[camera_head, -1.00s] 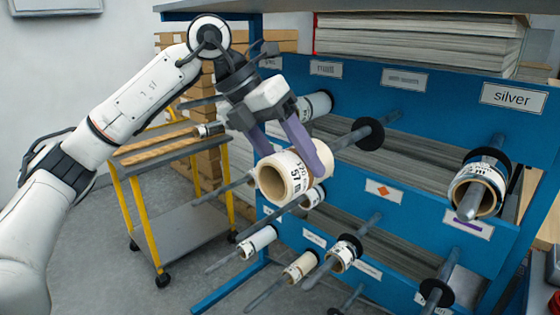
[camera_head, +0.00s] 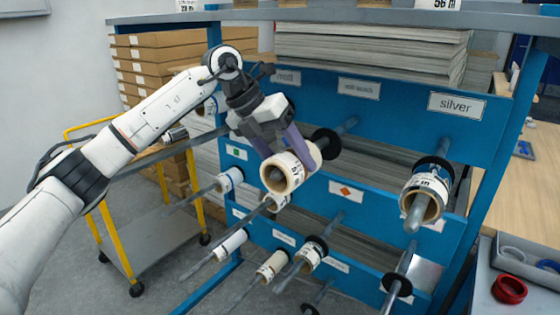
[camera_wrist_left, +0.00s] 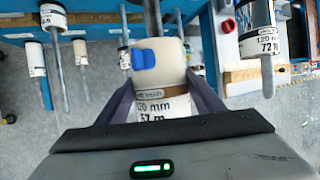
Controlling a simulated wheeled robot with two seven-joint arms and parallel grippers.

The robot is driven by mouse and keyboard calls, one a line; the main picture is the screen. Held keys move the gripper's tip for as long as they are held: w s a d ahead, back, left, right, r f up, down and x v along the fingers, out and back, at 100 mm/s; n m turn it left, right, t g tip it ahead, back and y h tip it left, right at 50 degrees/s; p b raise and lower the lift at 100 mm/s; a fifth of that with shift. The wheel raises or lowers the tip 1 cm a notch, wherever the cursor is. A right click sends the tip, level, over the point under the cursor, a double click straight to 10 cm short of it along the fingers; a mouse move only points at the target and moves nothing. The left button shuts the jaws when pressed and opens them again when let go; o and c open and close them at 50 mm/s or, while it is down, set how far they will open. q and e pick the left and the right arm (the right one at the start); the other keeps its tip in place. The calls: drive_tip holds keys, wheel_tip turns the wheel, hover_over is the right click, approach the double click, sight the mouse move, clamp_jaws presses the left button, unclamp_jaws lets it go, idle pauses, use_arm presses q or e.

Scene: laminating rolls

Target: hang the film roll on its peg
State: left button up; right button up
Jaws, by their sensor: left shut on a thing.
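The film roll (camera_head: 283,174) is white with black print and a tan core, its open end facing the camera. It also shows in the left wrist view (camera_wrist_left: 160,87), with a blue tab on its side. My left gripper (camera_head: 292,157) is shut on it, fingers on either side. A grey peg (camera_head: 346,125) with a black disc (camera_head: 326,143) stands out from the blue rack just behind the roll, roughly in line with it. In the wrist view the peg (camera_wrist_left: 153,15) meets the roll's far edge. I cannot tell whether it enters the core. My right gripper is not seen.
The silver-labelled peg at right holds another roll (camera_head: 424,190). A yellow-framed cart (camera_head: 150,245) stands at left. A grey tray (camera_head: 485,290) lies at lower right.

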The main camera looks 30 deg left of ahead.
sight(309, 145)
use_arm(q)
drive_tip(key=shift+w+d+r, duration=0.1)
drive_tip(key=shift+w+d, duration=0.1)
drive_tip(key=shift+w, duration=2)
drive_tip(key=shift+w+d, duration=0.15)
drive_tip(key=shift+w, duration=2)
drive_tip(key=o, duration=1.3)
drive_tip(key=shift+a, duration=0.1)
